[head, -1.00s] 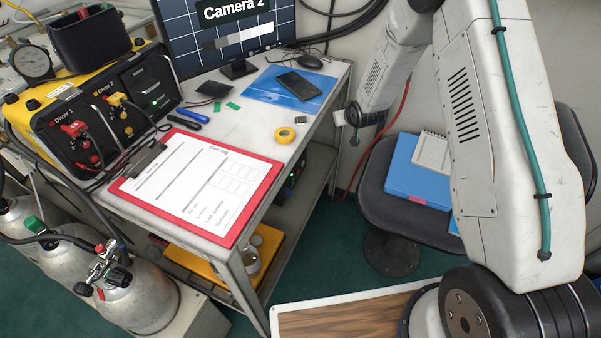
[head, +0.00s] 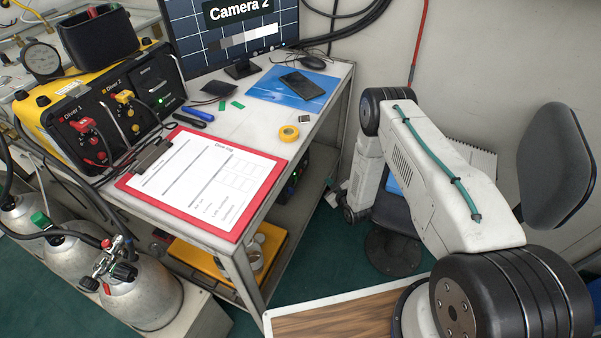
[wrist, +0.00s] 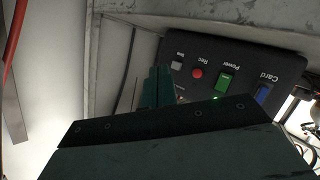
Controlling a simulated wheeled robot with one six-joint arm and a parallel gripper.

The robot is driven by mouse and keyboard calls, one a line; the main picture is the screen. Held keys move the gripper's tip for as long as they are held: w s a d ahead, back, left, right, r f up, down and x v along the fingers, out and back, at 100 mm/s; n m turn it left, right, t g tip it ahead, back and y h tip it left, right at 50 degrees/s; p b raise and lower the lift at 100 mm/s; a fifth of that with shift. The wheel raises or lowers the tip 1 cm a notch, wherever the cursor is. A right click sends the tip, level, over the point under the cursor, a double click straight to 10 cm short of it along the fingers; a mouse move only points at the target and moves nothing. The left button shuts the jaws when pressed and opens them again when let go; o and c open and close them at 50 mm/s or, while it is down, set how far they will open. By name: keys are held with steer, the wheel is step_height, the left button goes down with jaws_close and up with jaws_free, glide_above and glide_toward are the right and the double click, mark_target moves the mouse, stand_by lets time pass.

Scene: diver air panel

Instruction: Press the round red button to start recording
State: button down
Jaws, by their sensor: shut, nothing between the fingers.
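The round red button (wrist: 197,73), labelled Rec, shows in the wrist view on the face of a dark recorder box (wrist: 285,62), which appears upside down. My gripper (wrist: 157,72) is shut and empty. Its fingertips appear left of the red button, in front of the box's edge; I cannot tell whether they touch it. In the head view the box (head: 295,180) is mostly hidden under the tabletop.
The table (head: 262,120) carries a red clipboard (head: 243,213), yellow tape (head: 289,132) and a monitor (head: 240,35). Its leg (head: 243,275) and lower shelf (head: 325,165) are near the box. A chair (head: 556,165) stands at the right. Pale panels border the box in the wrist view.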

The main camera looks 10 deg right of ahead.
mark_target(301, 171)
steer(key=shift+w+a, duration=0.9)
steer(key=shift+a, duration=0.3)
steer(key=shift+w+a, duration=0.85)
steer(key=shift+a, duration=0.3)
steer(key=shift+w+a, duration=0.9)
steer(key=shift+a, duration=0.3)
steer(key=shift+w+a, duration=0.2)
steer(key=shift+a, duration=0.1)
steer(key=shift+w+a, duration=0.2)
steer(key=shift+a, duration=0.15)
steer(key=shift+d, duration=0.1)
stand_by(0.5)
steer(key=shift+s+d, duration=0.45)
steer(key=shift+d, duration=0.1)
